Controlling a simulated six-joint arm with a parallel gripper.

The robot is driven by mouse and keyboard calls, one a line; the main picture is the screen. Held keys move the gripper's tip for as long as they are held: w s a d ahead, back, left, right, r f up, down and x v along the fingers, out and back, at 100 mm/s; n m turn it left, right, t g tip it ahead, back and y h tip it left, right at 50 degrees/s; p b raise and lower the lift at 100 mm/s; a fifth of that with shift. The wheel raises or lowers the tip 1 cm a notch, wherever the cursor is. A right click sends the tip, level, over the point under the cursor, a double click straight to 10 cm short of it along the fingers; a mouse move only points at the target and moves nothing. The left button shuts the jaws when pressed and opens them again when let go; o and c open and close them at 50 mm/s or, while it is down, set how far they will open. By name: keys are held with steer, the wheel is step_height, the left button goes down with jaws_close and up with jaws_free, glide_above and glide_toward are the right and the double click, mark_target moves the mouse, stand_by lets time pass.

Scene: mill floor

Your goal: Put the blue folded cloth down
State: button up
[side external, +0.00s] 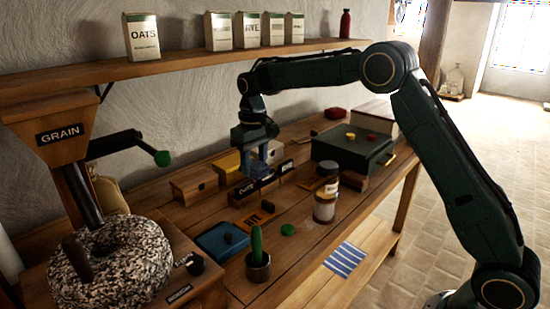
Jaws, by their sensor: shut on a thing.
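My gripper (257,150) hangs above the middle of the wooden bench, pointing down. It is shut on a small blue thing, which looks like the blue folded cloth (255,164). The cloth is held above the bench, in front of the small boxes at the back. The fingers hide part of it, and its folds are too small to make out.
A blue-striped cloth (346,259) lies at the front. A grain mill (110,262) stands left.

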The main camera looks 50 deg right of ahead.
steer(key=shift+s, duration=0.2)
steer(key=s+f+m, duration=0.2)
steer(key=s+m, duration=0.1)
steer(key=s, duration=0.5)
stand_by(0.3)
steer(key=shift+s+f, duration=0.1)
steer(key=n, duration=0.3)
glide_above(296, 251)
step_height(296, 251, down, 14)
steer(key=shift+s+r, duration=0.1)
steer(key=shift+s, duration=0.05)
steer(key=shift+r, duration=0.1)
steer(key=w+r+m, duration=0.3)
steer(key=w+r, duration=0.3)
steer(key=r, duration=0.7)
steer(key=shift+w+r, duration=0.2)
steer(key=shift+r, duration=0.15)
steer(key=shift+w, duration=0.1)
